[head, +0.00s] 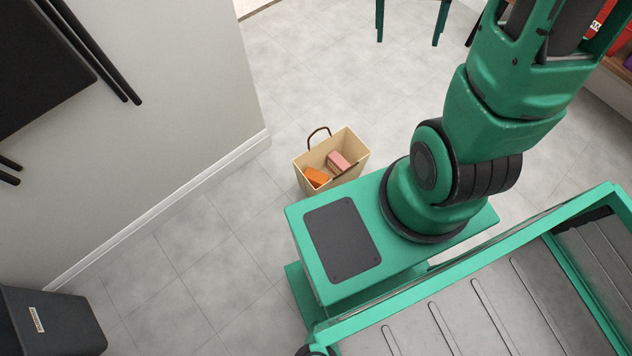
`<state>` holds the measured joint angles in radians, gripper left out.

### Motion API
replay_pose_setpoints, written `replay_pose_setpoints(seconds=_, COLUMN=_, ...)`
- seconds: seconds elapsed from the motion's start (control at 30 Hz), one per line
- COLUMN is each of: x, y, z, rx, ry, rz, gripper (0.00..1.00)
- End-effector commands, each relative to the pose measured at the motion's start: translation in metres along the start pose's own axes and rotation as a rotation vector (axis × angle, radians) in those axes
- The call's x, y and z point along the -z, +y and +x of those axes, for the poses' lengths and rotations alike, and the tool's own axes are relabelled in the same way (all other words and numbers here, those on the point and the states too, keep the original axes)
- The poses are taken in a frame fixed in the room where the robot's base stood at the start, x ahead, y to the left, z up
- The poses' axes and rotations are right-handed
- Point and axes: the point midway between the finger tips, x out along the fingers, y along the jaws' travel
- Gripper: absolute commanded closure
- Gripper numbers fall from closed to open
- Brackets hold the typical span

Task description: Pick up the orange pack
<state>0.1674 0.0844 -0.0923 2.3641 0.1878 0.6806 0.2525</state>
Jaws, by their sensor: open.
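The orange pack (316,178) lies inside a beige open-topped basket (318,154) on the floor, against its near left part. A pink item (338,162) lies beside it in the same basket, to the right. A brown handle (318,131) arches over the basket's far left side. My arm rises from its base and leaves the picture at the top right. My gripper is outside this view.
A grey wall (200,110) with a white baseboard stands left of the basket. A black box (50,322) is at the bottom left. Dark green legs (440,22) of furniture stand at the top. My base is close to the basket's near right side. Tiled floor (215,262) is clear to the left and beyond.

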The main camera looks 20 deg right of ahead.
Motion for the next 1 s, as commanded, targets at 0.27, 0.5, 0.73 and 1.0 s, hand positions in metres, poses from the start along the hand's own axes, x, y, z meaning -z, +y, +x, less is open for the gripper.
replay_pose_setpoints(seconds=0.27, x=0.046, y=-0.065, z=0.083, rx=-0.022, ry=0.012, rz=0.008, gripper=0.09)
replay_pose_setpoints(seconds=0.5, x=0.065, y=-0.12, z=0.169, rx=-0.014, ry=0.019, rz=0.026, gripper=0.09)
replay_pose_setpoints(seconds=0.73, x=0.059, y=-0.172, z=0.261, rx=0.01, ry=0.012, rz=0.051, gripper=0.09)
replay_pose_setpoints(seconds=1.0, x=0.024, y=-0.223, z=0.376, rx=0.052, ry=-0.012, rz=0.102, gripper=0.09)
